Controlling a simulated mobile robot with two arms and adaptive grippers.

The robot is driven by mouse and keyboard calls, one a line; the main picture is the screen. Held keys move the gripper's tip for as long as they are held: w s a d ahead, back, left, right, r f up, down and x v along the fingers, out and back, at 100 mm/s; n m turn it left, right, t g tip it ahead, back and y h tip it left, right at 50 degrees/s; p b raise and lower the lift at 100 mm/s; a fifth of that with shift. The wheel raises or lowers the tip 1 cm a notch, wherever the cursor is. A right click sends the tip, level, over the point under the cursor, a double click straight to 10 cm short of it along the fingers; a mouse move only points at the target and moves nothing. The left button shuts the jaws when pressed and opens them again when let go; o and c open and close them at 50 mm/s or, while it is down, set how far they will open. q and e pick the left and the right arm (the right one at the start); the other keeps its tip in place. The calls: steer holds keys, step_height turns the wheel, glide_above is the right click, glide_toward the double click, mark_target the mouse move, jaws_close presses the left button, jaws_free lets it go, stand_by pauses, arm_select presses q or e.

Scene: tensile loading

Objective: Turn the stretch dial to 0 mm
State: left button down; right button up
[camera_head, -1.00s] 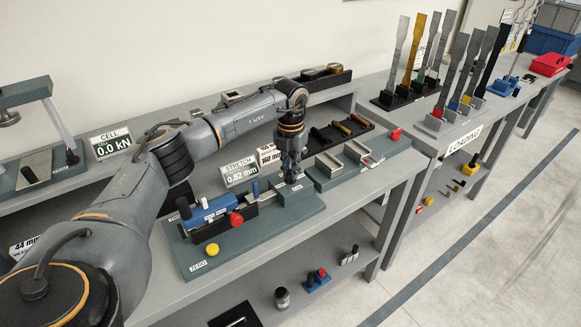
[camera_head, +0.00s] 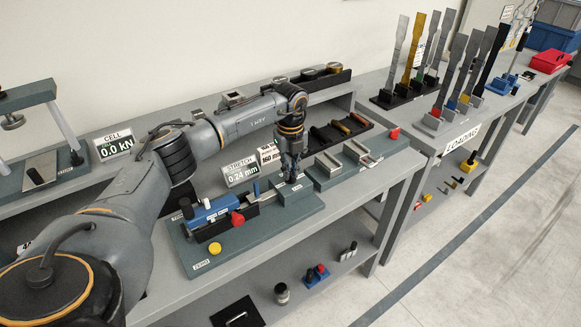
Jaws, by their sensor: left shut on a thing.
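The stretch display (camera_head: 241,173) reads 0.24 mm and stands behind the green stretch rig (camera_head: 240,250) on the grey bench. The rig carries a blue cylinder, a red knob (camera_head: 237,218) and a yellow button (camera_head: 215,248) by the ZERO label. My left gripper (camera_head: 291,178) reaches down from above onto the rig's right end. It is shut on a small part there, which looks to be the stretch dial. The gripper's fingers hide most of that part. My right gripper is not in view.
Grey blocks (camera_head: 328,163) on a green plate stand just right of my gripper. A dark tray (camera_head: 340,133) lies behind them. A 160 mm sign (camera_head: 269,153) stands close behind my gripper. The cell display (camera_head: 115,144) reads 0.0 kN.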

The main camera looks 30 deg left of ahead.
mark_target(291, 171)
arm_select(q)
steer(key=shift+r+n, duration=0.1)
steer(key=shift+n, duration=0.8)
steer(key=c, duration=1.4)
jaws_free()
step_height(291, 171, up, 12)
